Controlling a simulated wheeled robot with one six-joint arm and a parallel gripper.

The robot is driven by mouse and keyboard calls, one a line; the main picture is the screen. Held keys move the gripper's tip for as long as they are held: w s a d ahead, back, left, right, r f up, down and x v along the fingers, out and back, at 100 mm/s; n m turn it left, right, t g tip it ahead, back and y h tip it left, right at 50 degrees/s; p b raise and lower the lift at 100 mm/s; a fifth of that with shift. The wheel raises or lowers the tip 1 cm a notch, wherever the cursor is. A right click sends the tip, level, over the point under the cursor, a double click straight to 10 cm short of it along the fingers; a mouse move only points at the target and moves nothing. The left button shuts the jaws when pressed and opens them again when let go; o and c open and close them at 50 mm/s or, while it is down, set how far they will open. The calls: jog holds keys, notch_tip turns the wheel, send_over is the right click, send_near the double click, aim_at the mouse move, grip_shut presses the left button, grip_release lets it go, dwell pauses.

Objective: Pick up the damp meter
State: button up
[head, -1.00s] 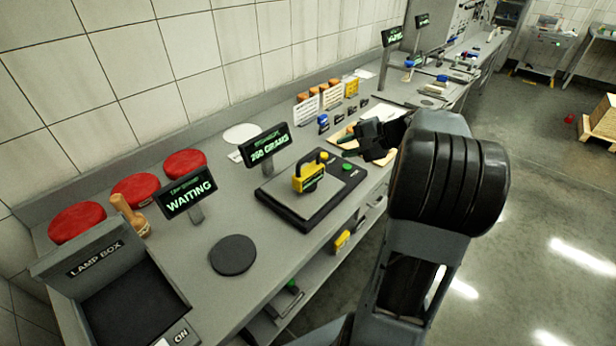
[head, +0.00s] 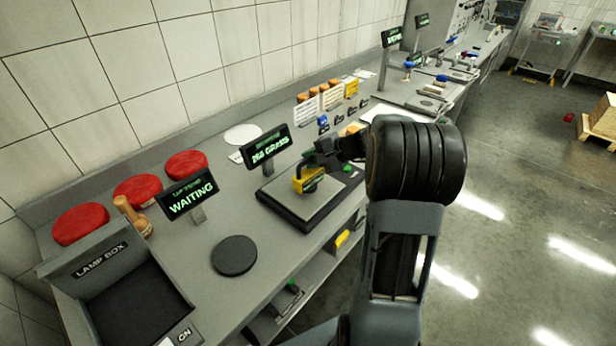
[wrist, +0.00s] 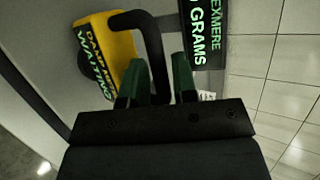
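The damp meter (head: 309,182) is a yellow block with a black handle, standing on the scale's plate (head: 322,200). In the wrist view the damp meter (wrist: 108,48) is at the upper left, with lettering that ends in WAITING. Its black handle runs down between my green fingers. My gripper (head: 306,166) is right at the meter's top in the head view. In the wrist view my gripper (wrist: 160,72) is open, one finger on each side of the handle, with a gap visible on the right. The lower end of the handle is hidden.
A scale display (head: 266,147) stands behind the plate, and a WAITING sign (head: 188,196) is to its left. Red wheels (head: 80,222), a wooden-handled tool (head: 130,215), a black disc (head: 234,255) and a lamp box (head: 100,260) are further left.

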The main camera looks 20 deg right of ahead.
grip_shut()
dwell(0.4)
dwell(0.4)
